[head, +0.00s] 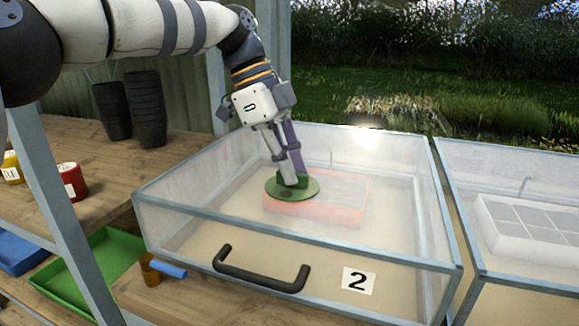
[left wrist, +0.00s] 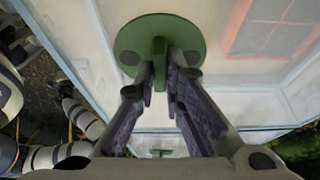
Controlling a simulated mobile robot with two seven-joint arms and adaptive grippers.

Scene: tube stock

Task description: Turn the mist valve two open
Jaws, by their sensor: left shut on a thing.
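A round green disc (head: 308,191) with a raised green bar (left wrist: 159,62) across it sits on the clear top of the case (head: 330,228) labelled 2; it looks like the mist valve. In the left wrist view, the disc (left wrist: 133,38) lies flat beyond my fingertips, with a dark round spot near its edge. My left gripper (head: 291,183) reaches down from above and is shut on the bar, one finger on each side, hiding part of it. No markings for open or closed can be read. My right gripper is not in view.
The case has a black front handle (head: 262,281) and a red tray (head: 335,212) inside. Left of its front is a blue-handled amber fitting (head: 168,268). A second clear case with a white tray (head: 530,232) stands right. Black pots (head: 146,110) and a red jar (head: 72,181) stand left.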

